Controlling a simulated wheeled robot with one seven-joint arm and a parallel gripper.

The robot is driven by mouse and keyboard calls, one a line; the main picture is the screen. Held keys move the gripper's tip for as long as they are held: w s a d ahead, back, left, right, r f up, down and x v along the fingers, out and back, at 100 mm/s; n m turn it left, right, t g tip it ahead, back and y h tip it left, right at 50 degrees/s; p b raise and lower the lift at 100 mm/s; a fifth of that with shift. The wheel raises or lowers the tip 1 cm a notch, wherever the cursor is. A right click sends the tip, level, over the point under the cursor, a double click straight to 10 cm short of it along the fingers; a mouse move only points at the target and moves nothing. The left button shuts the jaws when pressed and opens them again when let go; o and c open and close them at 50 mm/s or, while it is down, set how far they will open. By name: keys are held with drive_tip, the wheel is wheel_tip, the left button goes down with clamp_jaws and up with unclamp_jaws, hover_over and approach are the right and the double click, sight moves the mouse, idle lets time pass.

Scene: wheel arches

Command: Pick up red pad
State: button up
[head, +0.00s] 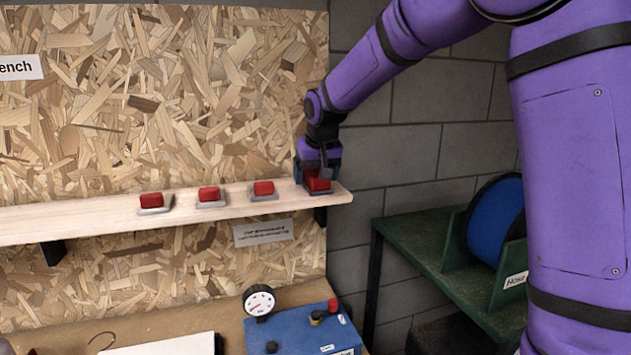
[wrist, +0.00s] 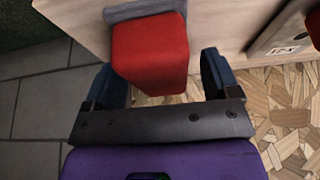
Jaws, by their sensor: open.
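Several red pads stand in a row on a wooden shelf (head: 100,215), each on a grey base. My gripper (head: 319,178) is at the shelf's right end, over the rightmost red pad (head: 318,185). In the wrist view that red pad (wrist: 150,52) fills the upper middle, with its grey base (wrist: 140,12) behind it. My gripper (wrist: 165,80) is open, with one dark blue finger on each side of the pad's near end. A small gap shows beside the pad on the right; contact on the left is unclear. The other pads (head: 263,188), (head: 209,194) and (head: 151,200) stand to the left.
A chipboard wall (head: 150,100) rises behind the shelf. Below is a bench with a blue box (head: 300,330) and a round gauge (head: 258,301). A green rack (head: 425,240) with a blue reel (head: 496,225) stands at the right. The grey block wall is right of the shelf end.

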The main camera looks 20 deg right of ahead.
drive_tip(key=shift+f, duration=0.25)
idle(0.4)
drive_tip(key=c, duration=0.9)
